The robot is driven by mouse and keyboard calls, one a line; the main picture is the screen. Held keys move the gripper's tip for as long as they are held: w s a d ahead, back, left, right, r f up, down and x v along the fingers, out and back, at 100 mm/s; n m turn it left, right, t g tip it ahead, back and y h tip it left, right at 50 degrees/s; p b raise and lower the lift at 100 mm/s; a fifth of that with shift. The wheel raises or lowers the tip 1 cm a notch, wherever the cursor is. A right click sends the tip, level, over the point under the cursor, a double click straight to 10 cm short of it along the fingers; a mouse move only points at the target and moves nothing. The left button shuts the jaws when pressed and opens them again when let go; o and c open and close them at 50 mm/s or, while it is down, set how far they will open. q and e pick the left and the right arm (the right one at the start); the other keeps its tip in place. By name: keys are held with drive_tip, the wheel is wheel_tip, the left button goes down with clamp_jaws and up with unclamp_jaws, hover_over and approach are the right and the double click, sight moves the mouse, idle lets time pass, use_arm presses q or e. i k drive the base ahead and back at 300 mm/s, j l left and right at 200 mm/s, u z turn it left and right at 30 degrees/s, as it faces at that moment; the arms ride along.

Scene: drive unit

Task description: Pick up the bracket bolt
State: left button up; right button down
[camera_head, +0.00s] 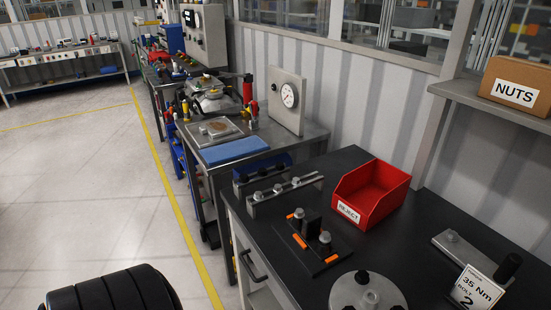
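I cannot tell for certain which bolt is the bracket bolt. A dark plate with orange marks (314,259) lies on the black bench top. It carries an upright black block (311,222) and bolt-like parts with grey heads, one of them at its front (325,238). Behind it, a grey metal bar (300,189) holds several bolts. A round grey disc (346,294) with a central stud stands at the bench's near edge, partly cut off.
A red REJECT bin (385,187) stands at the back of the bench. A flat metal plate (470,254), a black cylinder (508,267) and a 35 Nm card (478,287) are at the right. A NUTS box (518,84) sits on a shelf. Open floor is left.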

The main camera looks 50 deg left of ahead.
sight(325, 236)
drive_tip(key=i+u, duration=0.1)
drive_tip(key=u, duration=1.05)
